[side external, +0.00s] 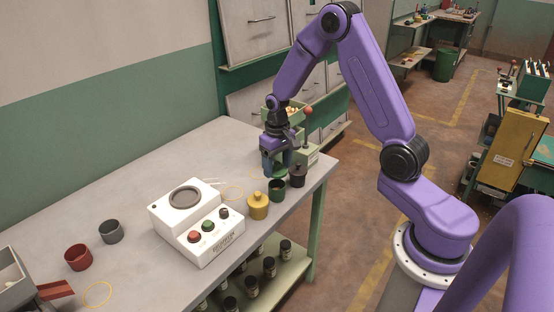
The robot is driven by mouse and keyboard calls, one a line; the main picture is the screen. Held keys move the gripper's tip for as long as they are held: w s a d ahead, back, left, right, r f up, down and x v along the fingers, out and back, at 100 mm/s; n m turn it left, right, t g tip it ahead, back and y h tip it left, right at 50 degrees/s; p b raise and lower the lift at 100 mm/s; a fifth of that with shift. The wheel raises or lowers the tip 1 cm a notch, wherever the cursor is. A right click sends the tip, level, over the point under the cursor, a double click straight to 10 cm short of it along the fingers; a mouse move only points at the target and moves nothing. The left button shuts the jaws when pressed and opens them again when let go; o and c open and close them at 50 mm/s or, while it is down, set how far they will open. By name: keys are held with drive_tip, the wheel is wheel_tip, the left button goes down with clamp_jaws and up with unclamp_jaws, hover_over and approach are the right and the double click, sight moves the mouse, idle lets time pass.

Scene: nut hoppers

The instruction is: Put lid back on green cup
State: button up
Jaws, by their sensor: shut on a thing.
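The green cup (277,192) stands upright near the right end of the grey table, between a yellow lidded cup and a dark lidded cup. My gripper (277,168) points down just above and behind it, shut on a small green piece that looks like the green lid (278,172). The lid appears close over the cup's rim toward the back. I cannot tell whether lid and cup touch. The fingers hide part of the lid.
The yellow cup (258,207) and dark cup (298,176) stand close on either side. A green hopper (307,152) with a red-knobbed lever is just behind. A white button box (197,222), grey cup (111,231) and red cup (78,257) are left. The table's back left is clear.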

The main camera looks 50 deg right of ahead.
drive_tip(key=shift+f, duration=2)
drive_tip(key=shift+f, duration=0.2)
idle(0.6)
drive_tip(key=o, duration=1.1)
drive_tip(key=shift+o, duration=0.2)
drive_tip(key=shift+r, duration=0.1)
drive_tip(key=shift+r, duration=3.4)
